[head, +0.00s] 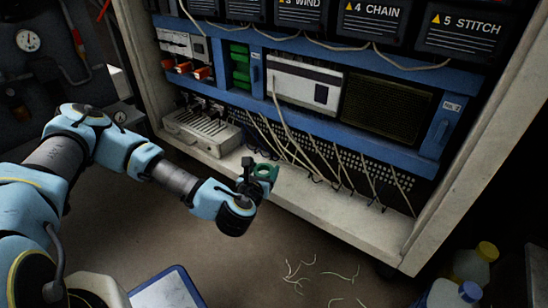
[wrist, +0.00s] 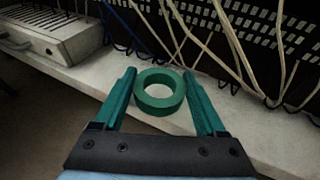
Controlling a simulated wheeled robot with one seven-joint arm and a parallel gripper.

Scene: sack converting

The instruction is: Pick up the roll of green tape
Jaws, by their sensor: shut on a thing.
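The roll of green tape (wrist: 160,109) is a thick ring in the wrist view, lying between the two teal fingers of my gripper (wrist: 159,84). The fingers are shut on its outer sides, near their tips, and its hole faces the camera. In the head view the green tape (head: 268,175) shows at the end of my gripper (head: 258,180), partly hidden by the dark gripper parts. It is at the pale ledge (head: 310,207) of the cabinet. I cannot tell whether it touches the ledge or is just above it.
A grey slotted box (head: 203,130) sits on the ledge to the left. Loose cables (head: 283,140) hang behind the tape. Scraps of pale string (head: 295,273) lie on the floor. Bottles (head: 467,291) stand at lower right, and a blue-edged tray (head: 166,293) is at the bottom.

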